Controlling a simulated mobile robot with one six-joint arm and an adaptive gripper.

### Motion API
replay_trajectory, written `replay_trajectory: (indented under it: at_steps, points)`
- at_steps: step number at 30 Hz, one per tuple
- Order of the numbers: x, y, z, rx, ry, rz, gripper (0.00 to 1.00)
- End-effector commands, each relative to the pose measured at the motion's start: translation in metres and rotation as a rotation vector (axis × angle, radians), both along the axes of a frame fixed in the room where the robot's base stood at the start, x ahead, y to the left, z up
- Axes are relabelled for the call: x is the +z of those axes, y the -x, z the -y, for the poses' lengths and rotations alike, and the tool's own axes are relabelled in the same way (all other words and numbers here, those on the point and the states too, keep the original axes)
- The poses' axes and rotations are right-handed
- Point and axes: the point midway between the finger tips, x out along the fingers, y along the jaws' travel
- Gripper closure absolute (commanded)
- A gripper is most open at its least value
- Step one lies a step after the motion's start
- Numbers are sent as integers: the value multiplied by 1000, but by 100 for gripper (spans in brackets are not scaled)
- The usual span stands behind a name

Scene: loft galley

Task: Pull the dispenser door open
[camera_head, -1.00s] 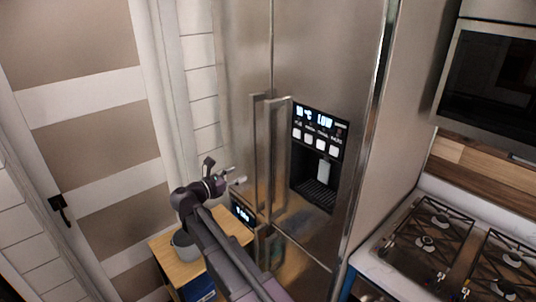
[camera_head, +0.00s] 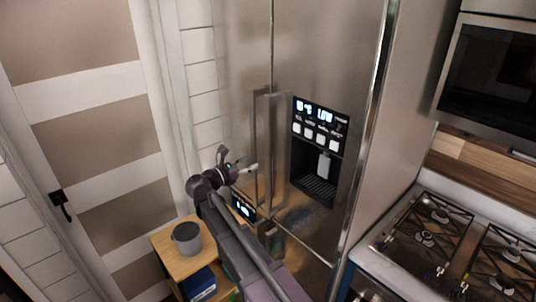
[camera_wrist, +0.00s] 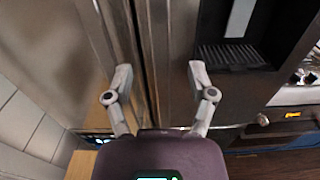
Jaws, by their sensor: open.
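The dispenser door (camera_head: 325,60) is the right steel door of a tall fridge and is shut. It carries a black dispenser panel (camera_head: 319,130) with a lit display. Its vertical bar handle (camera_head: 281,150) stands beside the left door's handle (camera_head: 256,125) at the seam. My gripper (camera_head: 247,167) is open, just left of the handles, with its fingers pointing at them. In the wrist view my gripper (camera_wrist: 160,78) has its fingers spread either side of vertical steel bars near the seam. Nothing is held, and I cannot tell if a finger touches a handle.
A small wooden stand (camera_head: 172,262) with a grey pot (camera_head: 187,238) is below my arm at left. A gas stove (camera_head: 440,245) is at right, under an oven (camera_head: 500,85). A panelled door (camera_head: 90,130) stands at left.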

Motion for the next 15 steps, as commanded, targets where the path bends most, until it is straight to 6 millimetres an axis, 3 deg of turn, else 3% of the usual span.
replay_trajectory:
  at_steps: [15]
  points:
    - [0, -48, 56, 0, 0, 0, 29]
